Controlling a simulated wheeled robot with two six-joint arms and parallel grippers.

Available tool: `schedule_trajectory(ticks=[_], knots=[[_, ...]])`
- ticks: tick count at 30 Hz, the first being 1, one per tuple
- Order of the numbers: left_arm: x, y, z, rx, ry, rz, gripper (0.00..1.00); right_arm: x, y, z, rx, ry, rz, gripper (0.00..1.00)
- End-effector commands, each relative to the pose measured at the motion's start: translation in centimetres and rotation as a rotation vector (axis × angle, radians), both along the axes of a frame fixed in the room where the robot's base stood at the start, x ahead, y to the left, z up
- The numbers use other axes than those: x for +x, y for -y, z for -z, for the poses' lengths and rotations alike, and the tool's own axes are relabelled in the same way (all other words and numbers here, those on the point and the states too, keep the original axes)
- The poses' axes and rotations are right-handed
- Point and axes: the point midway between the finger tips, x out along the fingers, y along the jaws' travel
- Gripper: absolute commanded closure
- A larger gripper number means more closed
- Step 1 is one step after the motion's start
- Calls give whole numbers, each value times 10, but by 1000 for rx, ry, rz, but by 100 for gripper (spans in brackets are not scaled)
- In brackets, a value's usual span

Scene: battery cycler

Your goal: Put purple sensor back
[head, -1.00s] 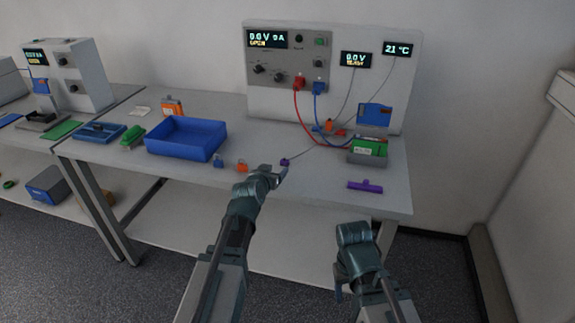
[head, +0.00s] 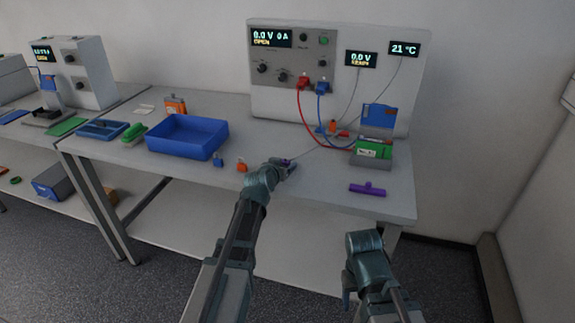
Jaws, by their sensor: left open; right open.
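The small purple sensor (head: 286,161) lies on the bench near its front edge, on the end of a thin grey cable that runs up toward the temperature display (head: 404,49). My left gripper (head: 289,168) is at the sensor, open, and partly hides it. I cannot tell whether the fingers are around it or only beside it. My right gripper (head: 346,297) is open and empty, low in front of the bench.
A blue bin (head: 188,137) stands left of my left gripper, with a blue padlock (head: 218,161) and an orange padlock (head: 242,166) beside it. A green battery (head: 374,148) sits in a grey holder at the right. Red and blue cables (head: 306,118) hang from the cycler (head: 285,55).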

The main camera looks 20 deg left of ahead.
Motion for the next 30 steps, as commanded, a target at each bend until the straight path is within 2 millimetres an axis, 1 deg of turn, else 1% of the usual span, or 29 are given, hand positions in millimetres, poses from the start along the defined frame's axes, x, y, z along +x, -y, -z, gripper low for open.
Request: schedule_trajectory(ticks=[1,2,3,5,6,8,9,13,24,30], knots=[[0,0,0,0,0,0,28,0,0,0,0,0,0,41],[0,0,0,0,0,0,33,0,0,0,0,0,0,41],[0,0,0,0,0,0,40,0,0,0,0,0,0,41],[0,0,0,0,0,0,51,0,0,0,0,0,0,41],[0,0,0,0,0,0,58,0,0,0,0,0,0,41],[0,0,0,1,0,0,69,0,0,0,0,0,0,41],[0,0,0,1,0,0,76,0,0,0,0,0,0,41],[0,0,0,1,0,0,100,0,0,0,0,0,0,41],[0,0,-2,1,0,0,100,0,0,-2,0,0,0,41],[0,2,-13,1,0,1,100,0,0,-13,0,0,0,41]])
